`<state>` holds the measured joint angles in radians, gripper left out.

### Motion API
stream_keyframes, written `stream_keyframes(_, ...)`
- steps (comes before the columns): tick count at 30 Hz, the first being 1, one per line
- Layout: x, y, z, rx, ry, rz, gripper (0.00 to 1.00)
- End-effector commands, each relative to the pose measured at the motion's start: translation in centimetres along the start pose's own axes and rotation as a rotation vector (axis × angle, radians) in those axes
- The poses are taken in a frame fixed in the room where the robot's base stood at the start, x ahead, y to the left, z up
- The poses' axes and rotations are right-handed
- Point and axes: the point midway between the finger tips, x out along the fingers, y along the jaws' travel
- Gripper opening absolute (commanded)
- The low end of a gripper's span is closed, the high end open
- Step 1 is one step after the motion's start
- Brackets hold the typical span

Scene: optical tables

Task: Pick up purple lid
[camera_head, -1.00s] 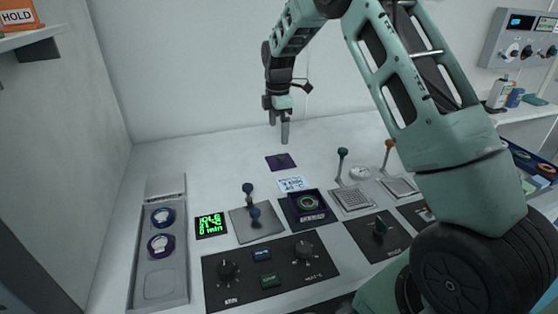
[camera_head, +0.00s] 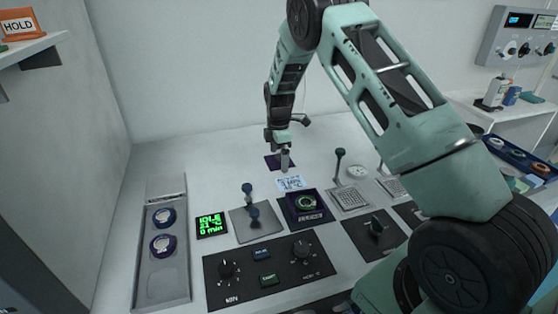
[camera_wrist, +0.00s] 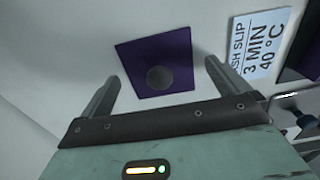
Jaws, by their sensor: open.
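The purple lid (camera_wrist: 178,50) is a flat dark purple square with a round grey knob (camera_wrist: 159,77) at its middle. It lies on the white table top, and in the head view the lid (camera_head: 271,162) is partly hidden behind my gripper. My gripper (camera_head: 285,170) points down near the lid. In the wrist view my gripper (camera_wrist: 165,75) is open and empty, its two fingers apart with the knob between them in the picture. I cannot tell the exact height of the fingertips above the lid.
A printed slip (camera_head: 290,183) lies just in front of the lid. A green-knobbed lever (camera_head: 339,167) rises to the right. The table left of the lid is clear.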

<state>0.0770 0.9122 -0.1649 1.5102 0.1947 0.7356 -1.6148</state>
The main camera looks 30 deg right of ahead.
Motion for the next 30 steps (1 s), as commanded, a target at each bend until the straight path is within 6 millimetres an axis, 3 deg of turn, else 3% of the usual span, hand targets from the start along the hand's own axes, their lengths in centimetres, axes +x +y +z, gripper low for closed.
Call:
stream_keyframes(2, 0.0, 0.0, 0.0, 0.0, 0.0, 0.0, 1.0)
stream_keyframes(7, 0.0, 0.0, 0.0, 0.0, 0.0, 0.0, 0.54)
stream_keyframes(17, -0.4, 0.1, 0.0, 0.0, 0.0, 0.002, 0.54)
stream_keyframes(20, -1.5, 0.1, 0.0, 0.001, 0.002, 0.005, 0.54)
stream_keyframes(30, -7.9, 0.1, 0.0, 0.001, 0.001, 0.004, 0.54)
